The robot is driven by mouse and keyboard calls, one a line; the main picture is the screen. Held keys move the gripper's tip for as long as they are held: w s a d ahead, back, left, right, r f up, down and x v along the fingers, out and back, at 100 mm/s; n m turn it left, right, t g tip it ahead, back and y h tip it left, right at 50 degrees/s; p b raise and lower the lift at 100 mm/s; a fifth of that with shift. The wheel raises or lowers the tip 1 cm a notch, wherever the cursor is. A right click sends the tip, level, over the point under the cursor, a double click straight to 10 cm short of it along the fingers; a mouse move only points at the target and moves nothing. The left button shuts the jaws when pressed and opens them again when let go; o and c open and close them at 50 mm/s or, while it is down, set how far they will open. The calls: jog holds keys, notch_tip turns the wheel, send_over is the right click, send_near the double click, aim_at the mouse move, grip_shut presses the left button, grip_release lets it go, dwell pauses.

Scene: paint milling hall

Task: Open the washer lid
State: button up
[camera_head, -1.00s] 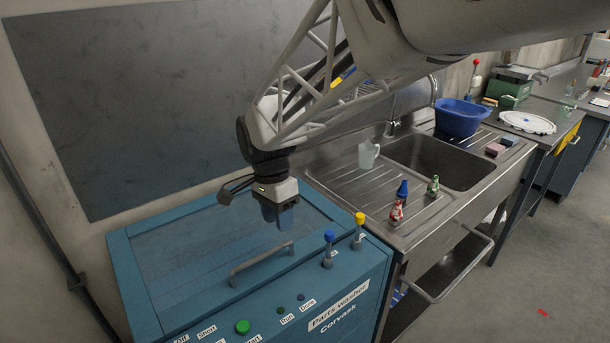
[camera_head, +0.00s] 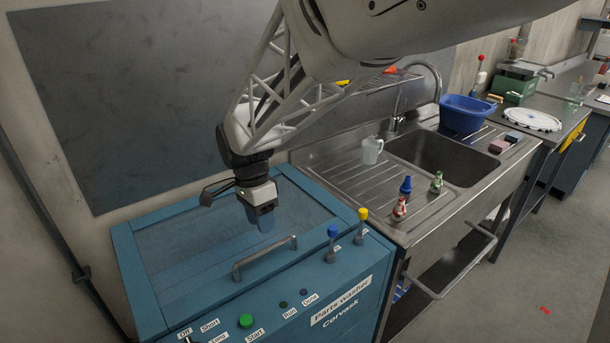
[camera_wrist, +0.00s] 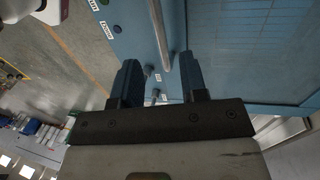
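The blue parts washer (camera_head: 345,312) stands at the lower left in the head view. Its lid (camera_head: 185,255) lies closed, with a translucent panel and a grey metal bar handle (camera_head: 243,268) near the front edge. My gripper (camera_head: 265,224) hangs over the lid, just behind the handle as seen there. In the wrist view, my gripper (camera_wrist: 159,72) has its two dark fingers apart with nothing held. The handle (camera_wrist: 160,35) runs lengthwise in line with the gap between the fingertips, and it appears not to be touched.
A blue-capped bottle (camera_head: 332,243) and a yellow-capped bottle (camera_head: 360,226) stand at the washer's right front. A green button (camera_head: 246,321) is on the front panel. A steel sink (camera_head: 440,158) with a white jug (camera_head: 371,151) and small bottles adjoins on the right. A dark wall panel is behind.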

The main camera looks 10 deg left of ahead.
aim_at(267, 248)
jog(key=shift+s+d+f, duration=0.15)
jog(key=shift+f, duration=0.95)
jog(key=shift+s+d+f, duration=0.2)
jog(key=shift+f, duration=0.85)
jog(key=shift+s+d+f, duration=0.15)
jog(key=shift+f, duration=0.95)
jog(key=shift+c, duration=0.2)
grip_shut()
